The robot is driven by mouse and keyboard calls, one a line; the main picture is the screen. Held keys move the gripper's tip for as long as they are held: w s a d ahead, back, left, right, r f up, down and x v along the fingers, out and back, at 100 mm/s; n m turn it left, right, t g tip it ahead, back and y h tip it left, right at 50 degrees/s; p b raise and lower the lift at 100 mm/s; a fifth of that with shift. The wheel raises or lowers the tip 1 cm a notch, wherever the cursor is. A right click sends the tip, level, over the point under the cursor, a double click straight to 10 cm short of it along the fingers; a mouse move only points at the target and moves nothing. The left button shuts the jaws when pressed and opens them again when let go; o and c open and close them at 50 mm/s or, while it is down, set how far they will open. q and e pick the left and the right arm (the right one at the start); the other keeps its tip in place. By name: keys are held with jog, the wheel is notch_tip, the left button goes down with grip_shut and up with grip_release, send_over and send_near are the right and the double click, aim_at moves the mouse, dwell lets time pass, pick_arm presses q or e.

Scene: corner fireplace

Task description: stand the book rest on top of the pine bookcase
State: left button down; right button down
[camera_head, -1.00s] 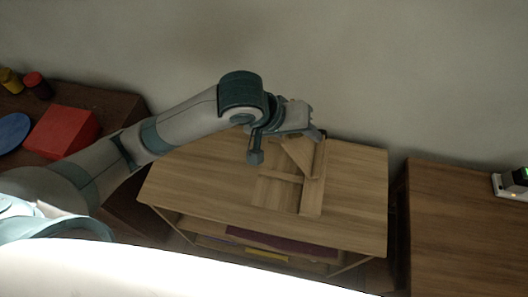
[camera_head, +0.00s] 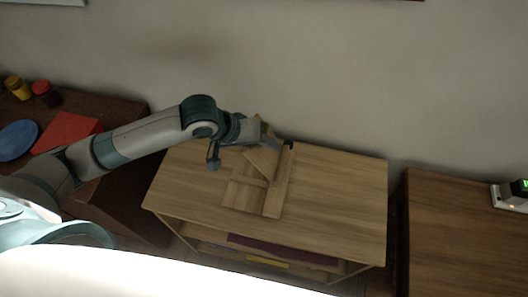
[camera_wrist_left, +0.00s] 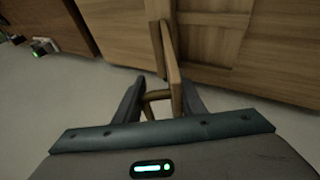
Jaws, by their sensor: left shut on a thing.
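The book rest (camera_head: 276,196) is a light wooden frame with slats and a propping strut. It is over the top of the pine bookcase (camera_head: 335,195), left of its middle; I cannot tell whether it touches the top. My left gripper (camera_head: 270,141) is shut on the back upper part of the book rest. In the left wrist view, a wooden strip of the book rest (camera_wrist_left: 171,72) stands between the fingers of my left gripper (camera_wrist_left: 160,104). Similar wood colours make its lower edges hard to separate. My right gripper is out of view.
A dark cabinet at left holds a red box (camera_head: 68,130), a blue plate (camera_head: 17,140) and small red and yellow jars. A brown cabinet (camera_head: 455,230) with a small device (camera_head: 515,194) stands at right. The bookcase top's right side is clear; the wall is behind.

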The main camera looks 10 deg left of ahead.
aim_at(264, 151)
pick_arm(q)
notch_tip(264, 151, down, 3)
jog(key=shift+f+p, duration=0.15)
jog(key=shift+p, duration=0.5)
jog(key=shift+f, duration=0.25)
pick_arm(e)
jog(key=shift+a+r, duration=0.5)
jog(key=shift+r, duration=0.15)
pick_arm(q)
jog(key=shift+f, duration=0.1)
jog(key=c, duration=1.2)
grip_release()
jog(key=shift+o, duration=0.2)
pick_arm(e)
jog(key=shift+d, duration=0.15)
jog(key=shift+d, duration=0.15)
